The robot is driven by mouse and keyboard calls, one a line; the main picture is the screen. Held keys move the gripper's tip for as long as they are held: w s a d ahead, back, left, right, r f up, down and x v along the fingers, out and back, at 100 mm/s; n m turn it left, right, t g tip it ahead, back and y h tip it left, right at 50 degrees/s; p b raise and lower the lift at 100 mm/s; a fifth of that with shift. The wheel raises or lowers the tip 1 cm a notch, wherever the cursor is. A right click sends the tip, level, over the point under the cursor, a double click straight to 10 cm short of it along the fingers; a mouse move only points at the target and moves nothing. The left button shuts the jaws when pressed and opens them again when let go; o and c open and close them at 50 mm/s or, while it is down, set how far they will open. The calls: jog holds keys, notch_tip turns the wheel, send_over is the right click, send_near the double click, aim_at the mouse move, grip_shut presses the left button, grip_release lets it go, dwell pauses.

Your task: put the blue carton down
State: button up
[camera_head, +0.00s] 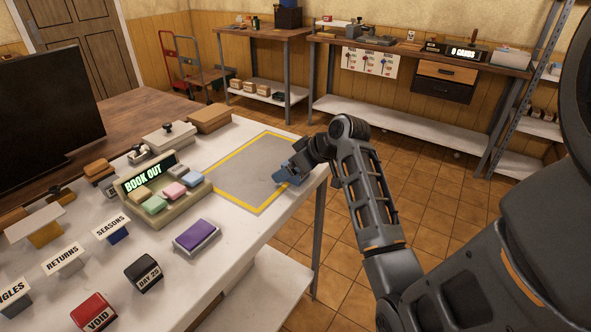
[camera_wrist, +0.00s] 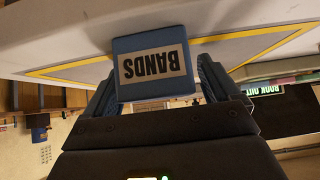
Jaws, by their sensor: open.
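The blue carton (camera_wrist: 150,45), labelled BANDS, shows in the wrist view between the two fingers of my gripper (camera_wrist: 157,72). Its label reads upside down there. The fingers are open and stand one on each side of the carton; I cannot tell whether either touches it. In the head view my gripper (camera_head: 293,170) is low at the right side of the grey area with the yellow outline (camera_head: 236,204) on the white table. Only a little blue shows there, and the fingers and wrist hide most of the carton. The carton appears to rest on the table.
Left of the outlined area stands the BOOK OUT tray (camera_head: 162,207) with several coloured blocks. A purple-topped pad (camera_head: 196,236), a black DAY 29 block (camera_head: 143,273) and a red VOID block (camera_head: 93,312) are nearer. A brown box (camera_head: 210,118) stands behind. The table's right edge is close to my gripper.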

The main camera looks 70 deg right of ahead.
jog(key=c, duration=1.2)
